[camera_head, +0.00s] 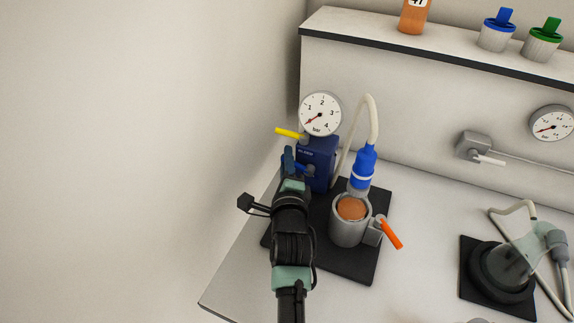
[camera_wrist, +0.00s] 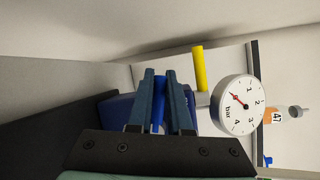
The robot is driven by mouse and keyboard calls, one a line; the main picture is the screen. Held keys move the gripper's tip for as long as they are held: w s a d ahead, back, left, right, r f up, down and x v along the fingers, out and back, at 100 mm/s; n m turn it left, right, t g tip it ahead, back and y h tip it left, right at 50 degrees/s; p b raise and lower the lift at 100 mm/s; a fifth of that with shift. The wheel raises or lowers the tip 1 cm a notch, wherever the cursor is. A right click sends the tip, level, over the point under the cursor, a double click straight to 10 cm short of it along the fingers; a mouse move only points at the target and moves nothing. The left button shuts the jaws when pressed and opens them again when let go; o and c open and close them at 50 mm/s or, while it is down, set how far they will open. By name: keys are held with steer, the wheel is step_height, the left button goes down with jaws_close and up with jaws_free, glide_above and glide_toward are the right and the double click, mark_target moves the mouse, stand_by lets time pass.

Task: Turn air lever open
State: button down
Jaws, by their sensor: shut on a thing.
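A dark blue box (camera_head: 318,160) stands on a black base plate, with a blue lever (camera_wrist: 158,91) on its front. My gripper (camera_head: 288,160) is shut on the blue lever, which shows between the two fingers (camera_wrist: 161,85) in the wrist view. A yellow lever (camera_head: 288,133) sticks out to the left above, below a round pressure gauge (camera_head: 320,113). The yellow lever also shows in the wrist view (camera_wrist: 199,68), beyond the fingers and apart from them. The gauge's red needle points to the low end of its scale. My gripper and wrist hide part of the box.
A metal cup (camera_head: 347,228) with orange content and an orange lever (camera_head: 391,234) stands close right of my wrist. A blue fitting (camera_head: 362,168) with a white hose hangs above it. A dark round device (camera_head: 502,269) is further right. A wall is at left.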

steer(key=c, duration=0.8)
jaws_free()
steer(key=shift+c, duration=0.2)
steer(key=s, duration=1.3)
steer(key=shift+d+r, duration=0.25)
steer(key=shift+r, duration=0.2)
